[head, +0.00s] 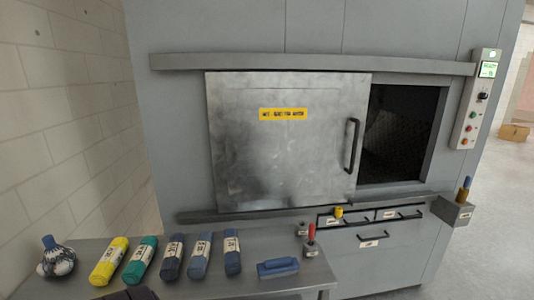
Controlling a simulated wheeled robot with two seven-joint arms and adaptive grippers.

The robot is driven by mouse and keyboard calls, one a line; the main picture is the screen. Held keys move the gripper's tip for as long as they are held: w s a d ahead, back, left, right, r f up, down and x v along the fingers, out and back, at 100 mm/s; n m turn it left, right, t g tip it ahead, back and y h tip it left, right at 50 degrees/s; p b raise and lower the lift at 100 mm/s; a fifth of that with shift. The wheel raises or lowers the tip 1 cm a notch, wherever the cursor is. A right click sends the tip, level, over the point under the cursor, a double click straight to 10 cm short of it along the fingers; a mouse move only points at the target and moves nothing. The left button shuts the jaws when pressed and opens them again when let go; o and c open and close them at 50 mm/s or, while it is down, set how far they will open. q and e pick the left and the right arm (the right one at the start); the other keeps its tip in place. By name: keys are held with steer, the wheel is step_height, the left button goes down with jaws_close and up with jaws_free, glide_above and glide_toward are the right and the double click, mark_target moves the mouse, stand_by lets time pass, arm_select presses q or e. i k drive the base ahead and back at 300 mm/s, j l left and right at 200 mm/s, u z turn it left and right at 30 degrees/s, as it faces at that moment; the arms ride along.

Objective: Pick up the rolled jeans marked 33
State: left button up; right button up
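Several rolled cloths lie in a row on the metal table (262,287). From left they are a yellow roll (103,270), a teal roll (135,270), a dark navy roll (170,268), a mid-blue roll (198,268) and a darker blue roll (233,265). The three blue ones look like rolled jeans. Each roll has a pale label band, but the marks are too small to read, so I cannot tell which is 33. The rolls lie apart, with narrow gaps. Neither of my grippers is clearly in view.
A blue-handled brush-like block (278,267) and a red-handled tool (311,236) are at the table's right.

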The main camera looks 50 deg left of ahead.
mark_target(199, 259)
steer(key=u, duration=1.35)
steer(key=k+j, duration=0.05)
